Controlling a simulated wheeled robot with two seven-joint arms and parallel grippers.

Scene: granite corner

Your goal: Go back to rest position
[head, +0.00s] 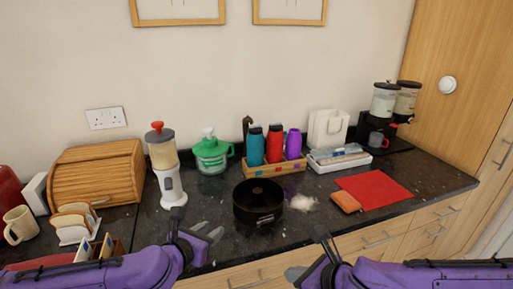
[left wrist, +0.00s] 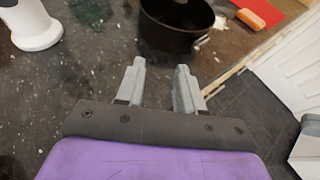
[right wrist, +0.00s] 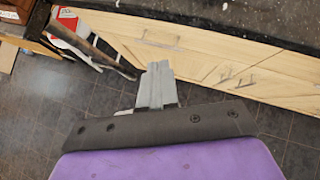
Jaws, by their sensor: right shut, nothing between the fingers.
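My left gripper (head: 211,232) is at the front edge of the dark granite counter (head: 226,236), left of and in front of a black round pan (head: 258,213). In the left wrist view its fingers (left wrist: 160,82) stand apart with nothing between them, and the pan (left wrist: 172,38) is beyond the tips. My right gripper (head: 294,274) is in front of the counter, lower than its edge. In the right wrist view its fingers (right wrist: 158,75) are together and empty, above the floor and facing the drawer fronts.
White powder (head: 303,203), an orange sponge (head: 346,201) and a red cloth (head: 374,189) lie right of the pan. Toast in a rack (head: 75,222) and a mug (head: 20,224) are at the left.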

